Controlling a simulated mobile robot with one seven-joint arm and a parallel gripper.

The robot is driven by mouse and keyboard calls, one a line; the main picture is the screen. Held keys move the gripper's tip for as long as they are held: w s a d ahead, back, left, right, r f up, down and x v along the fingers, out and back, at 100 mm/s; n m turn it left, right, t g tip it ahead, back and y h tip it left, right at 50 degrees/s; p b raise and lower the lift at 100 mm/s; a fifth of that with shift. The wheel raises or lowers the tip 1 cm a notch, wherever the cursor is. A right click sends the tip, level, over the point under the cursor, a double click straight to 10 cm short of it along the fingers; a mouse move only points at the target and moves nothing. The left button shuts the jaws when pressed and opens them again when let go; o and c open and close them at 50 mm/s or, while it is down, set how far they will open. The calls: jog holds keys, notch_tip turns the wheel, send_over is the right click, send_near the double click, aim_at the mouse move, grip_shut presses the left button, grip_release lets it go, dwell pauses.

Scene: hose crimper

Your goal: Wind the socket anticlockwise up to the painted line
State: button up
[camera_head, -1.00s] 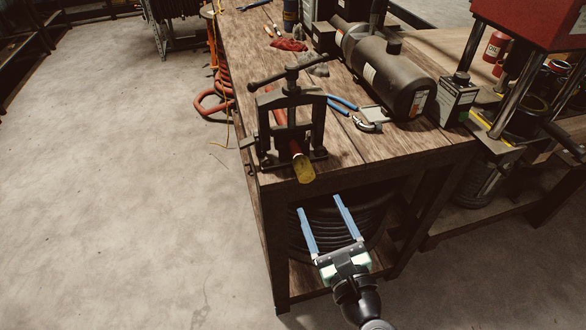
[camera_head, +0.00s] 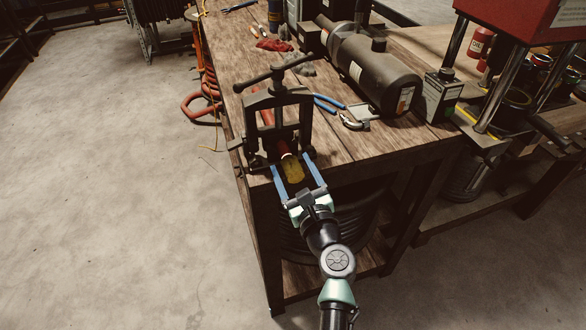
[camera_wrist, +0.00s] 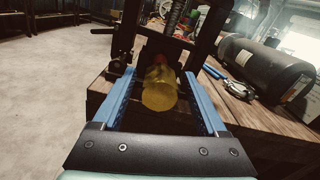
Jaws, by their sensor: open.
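The yellow brass-coloured socket (camera_head: 293,170) sits on the end of a red hose (camera_head: 284,148) held in a black vise (camera_head: 278,115) at the table's front corner. My gripper (camera_head: 298,170) is open, with one blue finger on each side of the socket. In the wrist view the socket (camera_wrist: 160,90) lies between the two fingers (camera_wrist: 160,98), with a visible gap on both sides. I cannot make out a painted line in either view.
The wooden table (camera_head: 350,160) carries blue-handled pliers (camera_head: 328,103), a small metal tool (camera_head: 353,121) and a dark cylindrical tank (camera_head: 375,70) to the right. A press (camera_head: 505,60) stands at the far right. The floor to the left is open.

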grip_shut()
jog(key=shift+n+b, duration=0.3)
jog(key=shift+n, duration=0.2)
